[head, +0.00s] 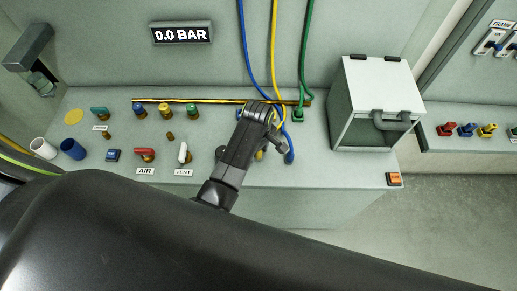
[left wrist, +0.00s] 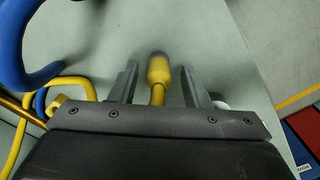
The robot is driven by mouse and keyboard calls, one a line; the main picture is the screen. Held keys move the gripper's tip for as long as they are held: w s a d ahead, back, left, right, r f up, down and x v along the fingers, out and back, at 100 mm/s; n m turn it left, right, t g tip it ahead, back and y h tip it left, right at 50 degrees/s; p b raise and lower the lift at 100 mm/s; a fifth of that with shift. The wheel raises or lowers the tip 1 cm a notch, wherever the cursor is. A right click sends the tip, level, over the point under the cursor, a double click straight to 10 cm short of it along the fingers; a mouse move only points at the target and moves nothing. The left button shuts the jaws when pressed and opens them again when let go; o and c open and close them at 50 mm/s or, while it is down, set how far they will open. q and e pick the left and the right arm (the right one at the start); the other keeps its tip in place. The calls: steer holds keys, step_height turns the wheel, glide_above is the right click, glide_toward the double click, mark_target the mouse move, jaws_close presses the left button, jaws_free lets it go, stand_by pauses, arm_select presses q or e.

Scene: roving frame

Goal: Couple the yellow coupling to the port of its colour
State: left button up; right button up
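The yellow coupling (left wrist: 158,68) sits at the end of a yellow hose, between the two fingers of my left gripper (left wrist: 160,80) in the left wrist view. A gap shows on each side of it, so the gripper is open around it. In the head view my left gripper (head: 270,147) is over the bench, right of its middle, and hides most of the coupling. The yellow-topped port (head: 166,111) stands at the back of the bench, left of the gripper, between the blue port (head: 138,110) and the green port (head: 192,108). My right gripper is not in view.
A blue coupling (head: 289,157) and a green coupling (head: 298,115) are near the gripper, with hoses hanging from above. A grey box (head: 372,100) stands at right. A red AIR lever (head: 145,153) and white VENT lever (head: 183,152) stand in front of the ports. The display (head: 182,33) reads 0.0 BAR.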

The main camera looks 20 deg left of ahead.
arm_select(q)
steer(key=shift+w, duration=0.1)
jaws_close()
steer(key=shift+r, duration=2.55)
